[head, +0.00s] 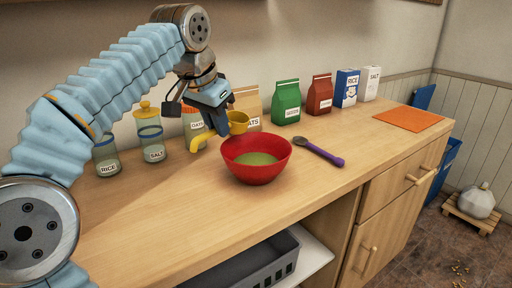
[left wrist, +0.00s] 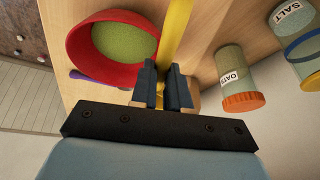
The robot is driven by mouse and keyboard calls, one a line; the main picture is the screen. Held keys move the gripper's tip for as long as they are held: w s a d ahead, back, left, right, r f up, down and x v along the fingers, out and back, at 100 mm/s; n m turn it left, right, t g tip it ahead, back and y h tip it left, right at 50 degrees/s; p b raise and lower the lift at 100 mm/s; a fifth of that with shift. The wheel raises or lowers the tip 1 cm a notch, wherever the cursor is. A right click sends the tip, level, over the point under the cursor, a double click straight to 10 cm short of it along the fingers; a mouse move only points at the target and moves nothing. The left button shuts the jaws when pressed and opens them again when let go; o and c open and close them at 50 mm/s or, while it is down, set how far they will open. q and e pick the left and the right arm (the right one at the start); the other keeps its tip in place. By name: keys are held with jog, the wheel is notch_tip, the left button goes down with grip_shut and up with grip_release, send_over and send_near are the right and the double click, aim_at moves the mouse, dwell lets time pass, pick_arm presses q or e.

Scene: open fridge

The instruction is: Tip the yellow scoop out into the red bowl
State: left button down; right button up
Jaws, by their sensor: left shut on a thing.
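The red bowl (head: 257,174) stands on the wooden counter with a flat green filling inside. It also shows in the left wrist view (left wrist: 78,45), beside the fingers. My left gripper (head: 218,122) is shut on the yellow scoop, just behind and above the bowl's back-left rim. The scoop's cup (head: 238,122) shows above the bowl's back edge, and its yellow handle (head: 202,142) sticks out to the left. In the left wrist view the handle (left wrist: 175,35) runs up from between the fingers (left wrist: 162,88). What the cup holds cannot be seen. My right gripper is not in view.
A purple-handled spoon (head: 324,153) lies right of the bowl. Jars, including rice (head: 107,158) and salt (head: 151,143), stand at the left. A green bag (head: 286,102), a red bag (head: 320,95) and boxes line the wall. An orange mat (head: 408,118) lies at the right. The counter front is clear.

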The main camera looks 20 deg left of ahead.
pick_arm(q)
jog(key=h, duration=0.2)
jog(key=shift+a+f+n+g+h, duration=0.1)
jog(key=shift+f+n+g+h, duration=0.1)
jog(key=shift+n+g+h, duration=0.15)
jog(key=shift+s+d+r, duration=0.4)
jog(key=shift+s+r, duration=0.1)
jog(key=shift+s, duration=0.25)
jog(key=shift+s+d+r, duration=0.35)
jog(key=shift+s+r, duration=0.15)
jog(key=shift+s, duration=0.25)
jog(key=shift+s+d+r, duration=0.4)
jog(key=shift+s+r, duration=0.1)
jog(key=shift+s, duration=0.25)
jog(key=s+d+r, duration=0.3)
jog(key=s, duration=0.3)
jog(key=shift+s, duration=0.15)
